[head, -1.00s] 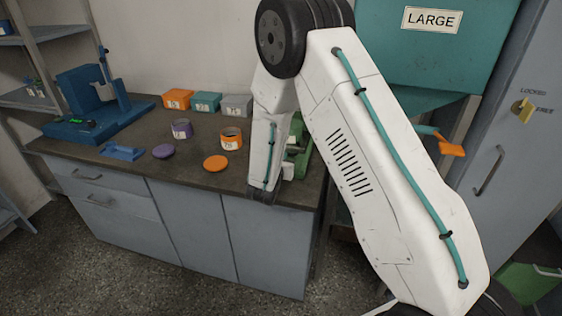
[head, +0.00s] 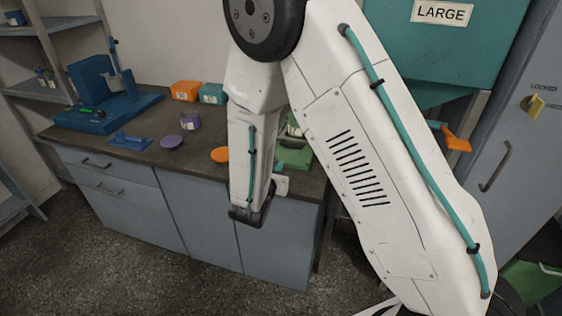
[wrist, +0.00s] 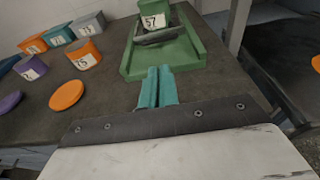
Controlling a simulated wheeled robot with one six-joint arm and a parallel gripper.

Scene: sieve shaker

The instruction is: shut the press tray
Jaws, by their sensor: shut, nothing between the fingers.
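A green fixture with a flat, raised-rim tray part (wrist: 150,66) lies on the bench ahead of my gripper in the wrist view. A green block labelled 57 (wrist: 155,18) stands at its far end, with a dark grey bar across its front. I cannot tell how far the tray is pulled out. In the head view the green fixture (head: 294,156) is partly hidden behind my arm. My gripper (wrist: 158,72) is shut and empty, its teal fingertips close to the tray's near edge; contact is unclear.
An orange disc (wrist: 67,96), an orange cup (wrist: 85,55) and a purple cup (wrist: 30,69) stand left of the fixture. A blue machine with a lever (head: 95,92) stands at the bench's far left. The bench front edge lies below my gripper.

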